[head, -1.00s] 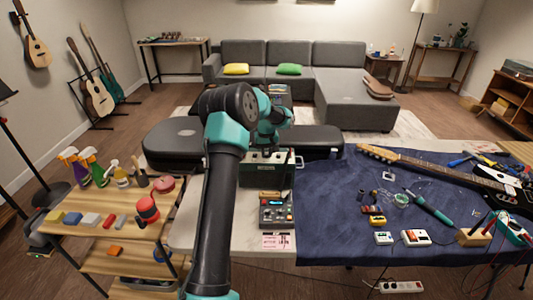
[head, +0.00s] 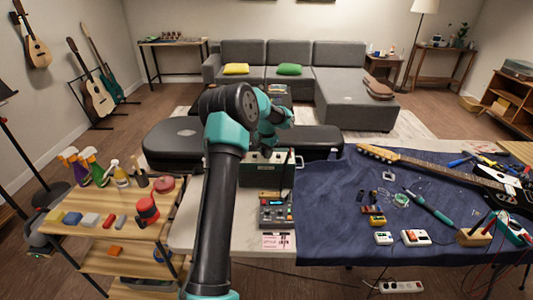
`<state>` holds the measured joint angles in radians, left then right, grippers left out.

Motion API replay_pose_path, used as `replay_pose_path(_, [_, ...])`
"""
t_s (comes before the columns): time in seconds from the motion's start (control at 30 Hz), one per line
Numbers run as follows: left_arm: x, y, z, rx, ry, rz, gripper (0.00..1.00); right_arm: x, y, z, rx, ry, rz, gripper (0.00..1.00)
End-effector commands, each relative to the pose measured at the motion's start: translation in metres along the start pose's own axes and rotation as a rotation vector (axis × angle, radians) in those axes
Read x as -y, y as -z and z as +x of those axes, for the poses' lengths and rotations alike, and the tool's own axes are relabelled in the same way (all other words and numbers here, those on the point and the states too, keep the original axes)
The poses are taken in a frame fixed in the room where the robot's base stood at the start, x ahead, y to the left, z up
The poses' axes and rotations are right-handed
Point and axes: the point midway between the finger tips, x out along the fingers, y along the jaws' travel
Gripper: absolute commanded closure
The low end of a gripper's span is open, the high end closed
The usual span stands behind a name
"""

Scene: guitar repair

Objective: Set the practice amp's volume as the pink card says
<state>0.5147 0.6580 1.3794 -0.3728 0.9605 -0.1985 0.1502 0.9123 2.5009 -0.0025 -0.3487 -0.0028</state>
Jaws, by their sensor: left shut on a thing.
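The practice amp (head: 262,178) is a dark green box at the back edge of the pale bench, partly hidden by my left arm. My left gripper (head: 267,152) is at the top of the amp, shut on what appears to be a knob there. The fingertips and the knob's pointer are too small and hidden to read. The pink card (head: 279,241) lies at the front edge of the bench, its dark writing too small to read. My right gripper is not in view.
A grey device with knobs and a lit display (head: 276,212) sits between the amp and the card. A blue cloth (head: 335,220) to the right holds a guitar (head: 445,175) and several tools. A wooden shelf cart (head: 105,225) with bottles stands left.

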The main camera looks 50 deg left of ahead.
Motion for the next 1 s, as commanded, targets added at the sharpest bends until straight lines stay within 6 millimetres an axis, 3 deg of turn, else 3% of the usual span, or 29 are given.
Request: replay_pose_path(1.0, [0.0001,0.0002,-0.0007,-0.001,0.001,0.965,1.0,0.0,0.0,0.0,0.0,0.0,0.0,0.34])
